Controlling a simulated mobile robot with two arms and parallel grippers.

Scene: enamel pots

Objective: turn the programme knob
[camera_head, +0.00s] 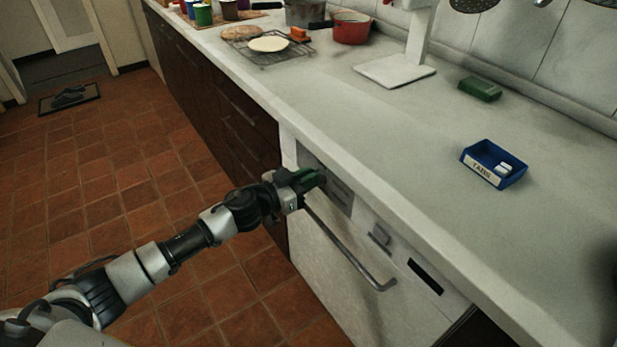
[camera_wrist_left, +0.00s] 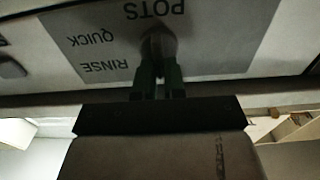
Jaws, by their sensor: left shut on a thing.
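The programme knob (camera_wrist_left: 158,42) is a small dark round knob on a grey label panel (camera_wrist_left: 215,50). The words POTS, QUICK and RINSE are printed around it, upside down in the left wrist view. My left gripper (camera_wrist_left: 158,75) is shut on the knob, with its green fingers on either side. In the head view my left gripper (camera_head: 312,180) is at the front panel of the white dishwasher (camera_head: 335,262), just under the counter edge, and hides the knob. The knob's pointer direction is too dark to tell. My right gripper is not in view.
A bar handle (camera_head: 350,250) juts out below the panel. A square button (camera_head: 380,236) and a dark display (camera_head: 425,277) lie to the right. The counter (camera_head: 400,135) above holds a blue box (camera_head: 487,173), a green block (camera_head: 480,89) and a red pot (camera_head: 351,32).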

